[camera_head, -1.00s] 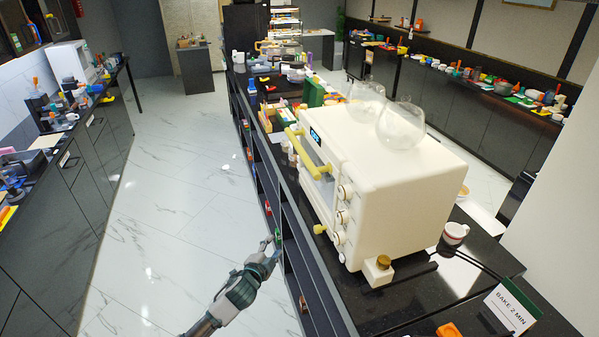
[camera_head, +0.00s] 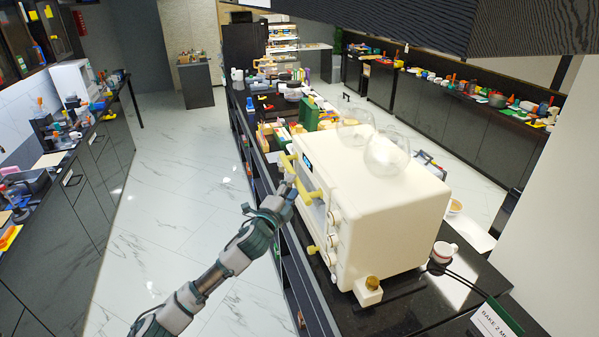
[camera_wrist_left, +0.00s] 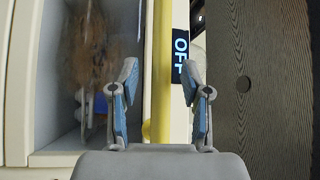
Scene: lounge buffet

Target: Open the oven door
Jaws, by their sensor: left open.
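The cream oven (camera_head: 385,210) stands on the dark counter, its front facing left. Its door looks shut, with a yellow bar handle (camera_head: 302,182) across it. My left gripper (camera_head: 288,190) is close in front of the handle, partly overlapping the door. In the left wrist view its open fingers (camera_wrist_left: 160,75) lie on either side of the yellow handle (camera_wrist_left: 162,45), which runs upright between them. I cannot tell whether they touch it. The door window (camera_wrist_left: 85,70) is to the left there and a display reading "OFF" (camera_wrist_left: 181,55) to the right. My right gripper is not in view.
Two clear glass vessels (camera_head: 386,153) stand on the oven. A mug (camera_head: 444,253) and a sign (camera_head: 494,322) are on the counter to its right. Colourful items crowd the counter behind. The tiled floor (camera_head: 180,190) left of the counter is clear.

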